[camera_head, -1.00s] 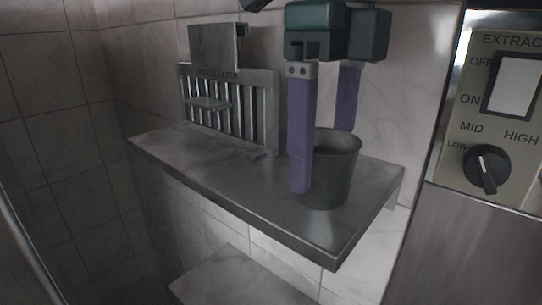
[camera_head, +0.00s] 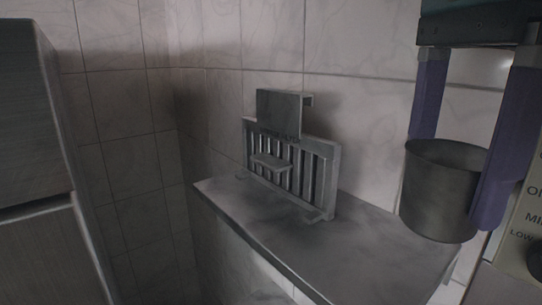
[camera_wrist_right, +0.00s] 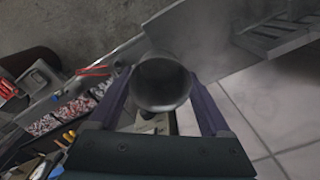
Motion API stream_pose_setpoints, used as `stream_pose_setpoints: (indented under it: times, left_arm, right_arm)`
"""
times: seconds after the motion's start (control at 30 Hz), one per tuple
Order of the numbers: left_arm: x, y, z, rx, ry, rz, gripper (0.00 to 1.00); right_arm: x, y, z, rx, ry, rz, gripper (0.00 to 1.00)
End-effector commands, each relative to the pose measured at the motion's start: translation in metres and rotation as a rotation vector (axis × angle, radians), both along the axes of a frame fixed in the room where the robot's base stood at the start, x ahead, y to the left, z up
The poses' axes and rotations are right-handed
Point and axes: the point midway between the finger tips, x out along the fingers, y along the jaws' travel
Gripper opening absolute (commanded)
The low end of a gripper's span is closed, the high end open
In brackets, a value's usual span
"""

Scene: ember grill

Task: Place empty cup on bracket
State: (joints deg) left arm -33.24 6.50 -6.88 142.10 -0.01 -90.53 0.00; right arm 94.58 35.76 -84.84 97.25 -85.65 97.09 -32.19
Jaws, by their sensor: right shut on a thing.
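A dark grey metal cup (camera_head: 440,195) is upright between the two purple fingers of my right gripper (camera_head: 456,175), which is shut on it. The cup is held up near the right end of the metal shelf. In the right wrist view the cup (camera_wrist_right: 162,82) shows from above between the fingers (camera_wrist_right: 162,105), with a dark inside and no contents that I can make out. A slatted metal bracket (camera_head: 290,170) with a small ledge and an upper plate stands on the shelf against the tiled wall, well left of the cup. My left gripper is not in view.
The metal shelf (camera_head: 300,245) is bare in front of the bracket and to its right. A grey cabinet (camera_head: 35,130) stands at the left. A control panel (camera_head: 525,215) shows at the right edge. The right wrist view shows clutter at the left (camera_wrist_right: 50,105).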

Motion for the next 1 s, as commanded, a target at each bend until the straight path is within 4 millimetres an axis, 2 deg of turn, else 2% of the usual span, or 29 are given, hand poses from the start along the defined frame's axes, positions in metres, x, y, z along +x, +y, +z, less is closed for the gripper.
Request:
stream_pose_setpoints:
  times: [0.1,0.3,0.5,0.7,1.0]
  left_arm:
    - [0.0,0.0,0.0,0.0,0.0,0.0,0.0]
    - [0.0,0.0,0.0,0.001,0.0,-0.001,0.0]
    - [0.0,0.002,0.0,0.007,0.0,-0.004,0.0]
    - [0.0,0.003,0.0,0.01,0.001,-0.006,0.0]
    - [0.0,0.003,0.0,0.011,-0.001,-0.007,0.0]
  right_arm:
    - [-0.019,-0.01,-0.005,-0.004,0.0,0.361,0.25]
    - [-0.051,-0.022,-0.012,-0.007,0.003,0.945,0.25]
    - [-0.074,-0.03,-0.017,-0.006,0.005,1.341,0.25]
    - [-0.084,-0.032,-0.02,-0.002,0.009,1.495,0.25]
    - [-0.083,-0.032,-0.019,-0.002,0.007,1.501,0.25]
